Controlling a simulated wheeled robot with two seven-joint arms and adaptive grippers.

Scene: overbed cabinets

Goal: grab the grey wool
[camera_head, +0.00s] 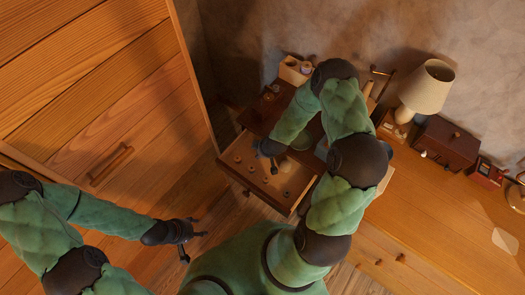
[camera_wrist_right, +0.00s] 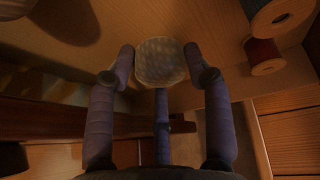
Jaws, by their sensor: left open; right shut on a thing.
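The grey wool (camera_wrist_right: 158,62) shows as a pale, round, woven-looking ball at the top middle of the right wrist view. It sits between the fingertips of my right gripper (camera_wrist_right: 160,72), which is shut on it; a third finger is below it. In the head view my right gripper (camera_head: 271,149) is over the open drawer (camera_head: 248,184), partly covered by its own arm. My left gripper (camera_head: 187,238) is open and empty, low at the left, apart from the furniture.
Several small spools lie in the drawer; a red spool (camera_wrist_right: 265,57) and a dark-cored spool (camera_wrist_right: 280,14) are right of the wool. A lamp (camera_head: 426,86) and small boxes stand on the wooden top at right. A tall wooden cabinet (camera_head: 120,110) fills the left.

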